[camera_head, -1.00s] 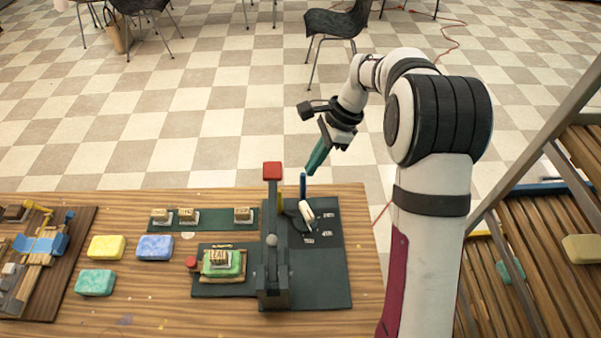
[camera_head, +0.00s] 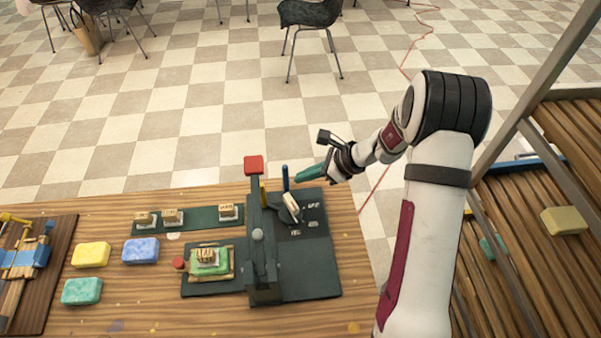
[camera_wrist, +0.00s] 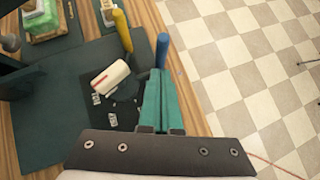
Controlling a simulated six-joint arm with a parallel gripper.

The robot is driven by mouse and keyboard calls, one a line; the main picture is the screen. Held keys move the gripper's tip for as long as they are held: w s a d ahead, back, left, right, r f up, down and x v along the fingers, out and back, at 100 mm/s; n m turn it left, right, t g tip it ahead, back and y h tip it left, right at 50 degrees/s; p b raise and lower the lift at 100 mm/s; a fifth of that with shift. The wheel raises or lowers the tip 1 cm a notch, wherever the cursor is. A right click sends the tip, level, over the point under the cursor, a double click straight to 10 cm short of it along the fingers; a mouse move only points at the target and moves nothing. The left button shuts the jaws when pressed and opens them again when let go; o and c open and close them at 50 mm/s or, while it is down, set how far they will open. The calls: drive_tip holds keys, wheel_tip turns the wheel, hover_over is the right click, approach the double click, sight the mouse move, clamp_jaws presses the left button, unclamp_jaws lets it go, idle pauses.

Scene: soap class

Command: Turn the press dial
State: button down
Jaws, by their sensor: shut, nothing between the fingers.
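The press dial is a white knob with a red mark (camera_head: 291,207), on the dark base plate (camera_head: 312,268) at the right of the press; in the wrist view the knob (camera_wrist: 110,77) lies left of my fingers. White labels (camera_head: 296,231) sit around it. The dark press (camera_head: 262,275) has a red-topped post (camera_head: 253,165). My gripper (camera_head: 298,175) is shut and empty, its green fingers pointing left near the blue lever (camera_head: 285,180). In the wrist view the fingers (camera_wrist: 159,84) end close to the blue lever (camera_wrist: 162,50); I cannot tell if they touch.
A yellow lever (camera_wrist: 121,30) stands beside the blue one. A green soap with a stamp (camera_head: 209,259) sits left of the press. Several stamps stand on a green strip (camera_head: 186,219). Yellow (camera_head: 91,255), blue (camera_head: 140,250) and teal (camera_head: 82,291) soaps lie further left.

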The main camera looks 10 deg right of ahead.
drive_tip(key=shift+w+a, duration=0.25)
drive_tip(key=shift+a, duration=0.25)
